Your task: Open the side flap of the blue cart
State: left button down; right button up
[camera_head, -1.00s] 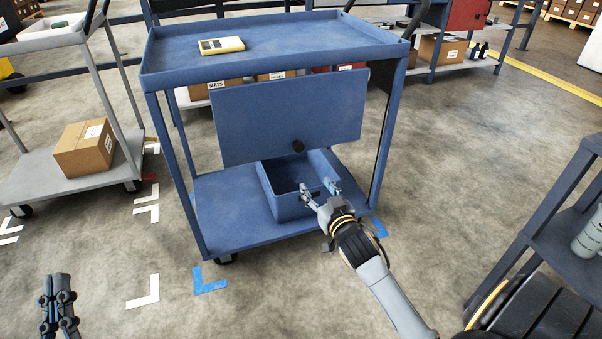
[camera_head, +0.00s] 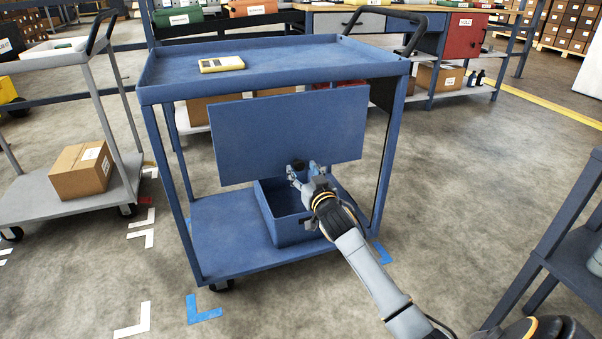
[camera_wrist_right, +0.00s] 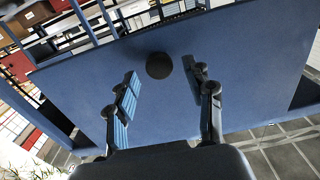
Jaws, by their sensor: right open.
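The blue cart (camera_head: 220,240) stands in front of me, its flat blue side flap (camera_head: 285,125) hanging below the top tray. A round black knob (camera_head: 297,165) sits near the flap's lower edge. My right gripper (camera_head: 306,172) is open at the knob. In the right wrist view, the knob (camera_wrist_right: 159,65) lies just beyond and between the spread fingertips (camera_wrist_right: 162,78), with the flap (camera_wrist_right: 240,60) behind it. No contact with the knob is visible. My left gripper is out of view.
A blue bin (camera_head: 285,230) stands on the cart's lower shelf, below the flap. A yellow device (camera_head: 221,64) lies on the top tray. A grey trolley with a cardboard box (camera_head: 82,170) is at left. A dark blue rack (camera_head: 560,250) stands at right.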

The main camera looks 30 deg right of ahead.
jog(key=shift+x, duration=0.9)
jog(key=shift+c, duration=0.2)
grip_shut()
